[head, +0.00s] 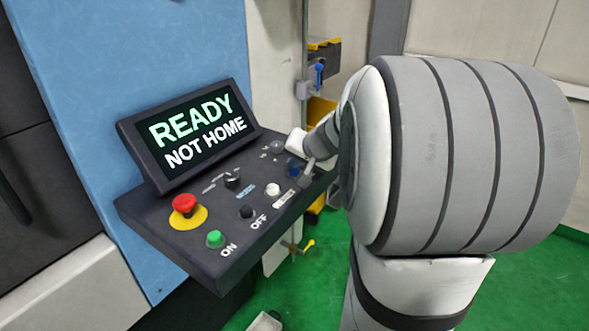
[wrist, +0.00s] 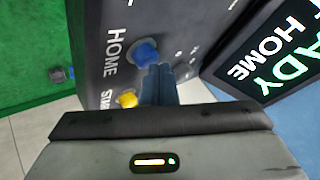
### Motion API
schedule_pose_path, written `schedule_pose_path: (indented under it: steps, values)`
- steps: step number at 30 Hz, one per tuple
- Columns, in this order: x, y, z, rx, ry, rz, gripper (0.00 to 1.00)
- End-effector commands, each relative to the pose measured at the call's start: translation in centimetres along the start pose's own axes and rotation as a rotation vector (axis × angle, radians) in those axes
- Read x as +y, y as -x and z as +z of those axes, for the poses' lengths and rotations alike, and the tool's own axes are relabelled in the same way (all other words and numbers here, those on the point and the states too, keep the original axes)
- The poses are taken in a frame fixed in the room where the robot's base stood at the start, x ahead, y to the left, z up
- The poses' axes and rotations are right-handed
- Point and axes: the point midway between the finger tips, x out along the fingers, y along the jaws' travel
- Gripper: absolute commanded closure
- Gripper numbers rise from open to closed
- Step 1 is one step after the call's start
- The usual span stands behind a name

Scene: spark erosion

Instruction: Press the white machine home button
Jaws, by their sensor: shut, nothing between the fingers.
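The control panel (head: 200,245) juts from the white and blue machine. In the wrist view a blue button (wrist: 146,50) sits beside the HOME label; in the head view the blue button (head: 293,170) is partly covered by my gripper. A white button (head: 273,189) stands to its left, with a label beside it. My gripper (head: 308,170) is over the panel's right end. In the wrist view its shut, empty fingers (wrist: 158,70) point at the panel just beside the blue button; I cannot tell whether they touch the panel.
The tilted screen (head: 195,128) reads READY, NOT HOME. A red emergency stop (head: 185,206), a green ON button (head: 215,239), a black OFF button (head: 246,212) and a black knob (head: 232,179) share the panel. A yellow button (wrist: 127,98) sits close to my fingers.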

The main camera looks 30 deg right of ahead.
Motion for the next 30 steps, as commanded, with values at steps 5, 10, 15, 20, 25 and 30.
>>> schedule_pose_path:
  steps: [5, 10, 15, 20, 25, 30]
  values:
    - [0.1, -0.2, 0.1, 0.000, 0.000, 0.000, 1.00]
    - [0.2, -0.3, 0.2, -0.001, 0.000, 0.000, 1.00]
    - [0.2, -0.2, 0.2, -0.001, -0.001, 0.000, 1.00]
    - [0.2, -0.2, 0.2, -0.001, 0.000, 0.000, 1.00]
    - [-0.2, 0.2, -0.1, -0.001, 0.000, 0.000, 1.00]
    - [-0.6, 0.8, -0.6, -0.001, 0.001, 0.000, 1.00]
